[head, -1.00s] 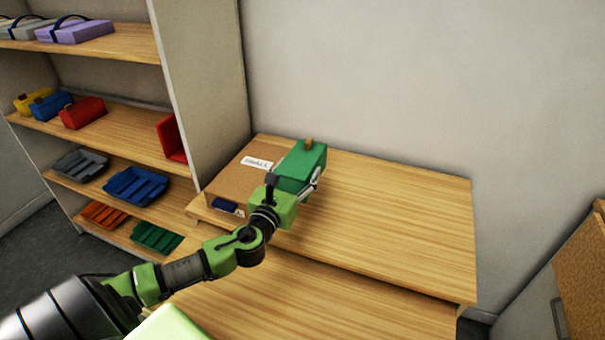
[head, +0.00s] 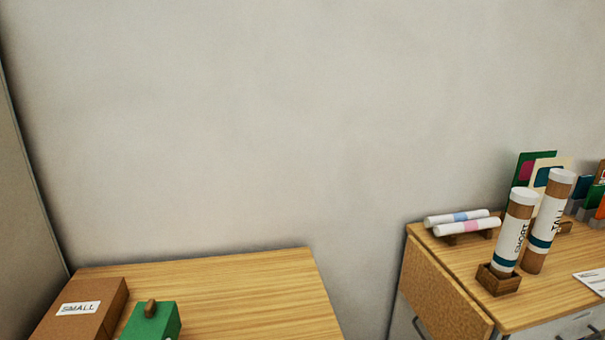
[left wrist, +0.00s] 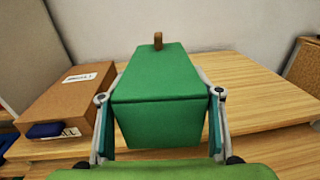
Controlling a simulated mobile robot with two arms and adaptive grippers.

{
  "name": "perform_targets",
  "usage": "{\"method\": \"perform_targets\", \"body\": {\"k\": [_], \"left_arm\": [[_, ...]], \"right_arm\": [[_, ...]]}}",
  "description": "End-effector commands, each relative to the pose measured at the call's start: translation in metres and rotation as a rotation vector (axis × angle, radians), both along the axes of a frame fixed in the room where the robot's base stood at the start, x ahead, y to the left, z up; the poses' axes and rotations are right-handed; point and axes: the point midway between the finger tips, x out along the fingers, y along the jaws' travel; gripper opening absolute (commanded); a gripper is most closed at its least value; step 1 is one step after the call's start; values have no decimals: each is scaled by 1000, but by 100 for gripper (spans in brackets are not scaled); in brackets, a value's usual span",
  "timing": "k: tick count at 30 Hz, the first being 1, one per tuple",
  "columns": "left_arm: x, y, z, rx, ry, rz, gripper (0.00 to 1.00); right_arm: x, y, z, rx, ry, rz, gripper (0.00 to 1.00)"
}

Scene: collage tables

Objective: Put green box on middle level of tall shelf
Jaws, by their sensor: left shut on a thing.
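The green box (head: 150,322) with a brown knob on its lid shows at the bottom edge of the head view, beside a brown cardboard box. In the left wrist view, my left gripper (left wrist: 160,100) is shut on the green box (left wrist: 158,120), one finger on each side. The box is upright; I cannot tell how far it is above the wooden surface. The tall shelf shows only as a grey side panel (head: 22,190) at the left edge of the head view; its levels are out of view. My right gripper is not in view.
The cardboard box labelled SMALL (head: 85,312) sits left of the green box. The wooden table (head: 245,290) is bare to the right. Beyond a gap, another table (head: 445,258) holds upright tubes (head: 512,230), rolls (head: 465,227) and cards.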

Motion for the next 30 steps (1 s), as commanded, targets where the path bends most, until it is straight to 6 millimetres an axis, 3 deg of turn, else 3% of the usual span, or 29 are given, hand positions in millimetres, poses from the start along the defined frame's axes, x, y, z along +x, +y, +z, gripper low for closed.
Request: {"method": "perform_targets", "body": {"k": [1,6,12,26,30], "left_arm": [[-17,-22,-9,-10,9,-27,32],[-64,-82,-12,-14,2,-98,32],[-95,-120,-2,-17,-15,-135,32],[-102,-127,2,-15,-19,-140,32],[-102,-128,2,-13,-21,-143,32]], "right_arm": [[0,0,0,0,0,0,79],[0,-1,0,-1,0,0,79],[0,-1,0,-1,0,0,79],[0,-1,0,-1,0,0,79],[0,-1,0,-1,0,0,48]]}}
